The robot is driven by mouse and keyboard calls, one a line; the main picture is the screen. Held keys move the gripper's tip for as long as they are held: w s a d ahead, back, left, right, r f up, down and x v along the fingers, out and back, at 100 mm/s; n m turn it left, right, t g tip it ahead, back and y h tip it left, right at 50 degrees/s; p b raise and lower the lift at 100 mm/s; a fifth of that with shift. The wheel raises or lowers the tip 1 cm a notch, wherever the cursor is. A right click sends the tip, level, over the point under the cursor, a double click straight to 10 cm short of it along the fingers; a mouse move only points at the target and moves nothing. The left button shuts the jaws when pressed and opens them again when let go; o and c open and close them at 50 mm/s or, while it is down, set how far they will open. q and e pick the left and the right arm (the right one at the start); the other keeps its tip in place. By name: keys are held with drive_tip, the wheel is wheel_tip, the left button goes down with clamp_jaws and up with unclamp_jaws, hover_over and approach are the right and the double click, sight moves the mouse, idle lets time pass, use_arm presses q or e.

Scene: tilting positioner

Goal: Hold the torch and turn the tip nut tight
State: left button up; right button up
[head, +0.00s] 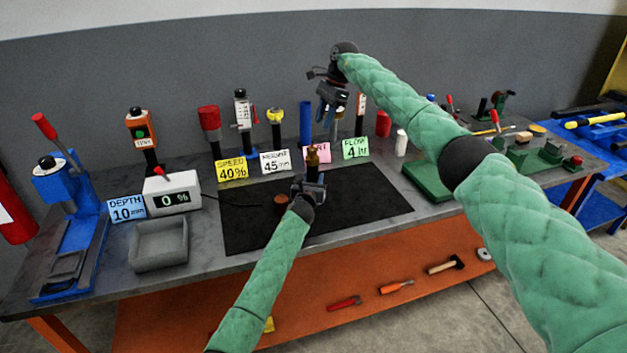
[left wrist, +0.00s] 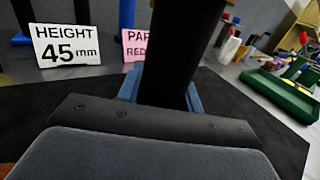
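The torch shows in the head view as a dark upright body with a brass tip nut (head: 312,157) on top, above the black mat. My left gripper (head: 309,186) is around the torch. In the left wrist view the thick black torch body (left wrist: 182,50) stands between the blue fingers, which appear closed on it. My right gripper (head: 331,103) hangs fingers down, higher than the torch and a little right of it in the picture, apart from the nut. Its fingertips are small and dark, so its opening is unclear. A grey readout box (head: 172,194) shows 0 %.
A black mat (head: 370,198) covers the middle of the bench, with a small brown round piece (head: 281,199) on it. Behind stand a blue cylinder (head: 305,122), several tools and label cards. A grey tray (head: 159,245) and blue press (head: 62,195) are left. A green tray (head: 428,180) is right.

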use_arm(q)
drive_tip(key=c, duration=0.3)
clamp_jaws()
use_arm(e)
drive_tip(key=o, duration=0.3)
drive_tip(key=m+t+y, duration=1)
drive_tip(key=m+t, duration=0.3)
drive_tip(key=t, duration=0.1)
approach(312, 152)
drive_tip(key=w, duration=0.2)
drive_tip(key=shift+m, duration=0.3)
drive_tip(key=shift+x, duration=5.8)
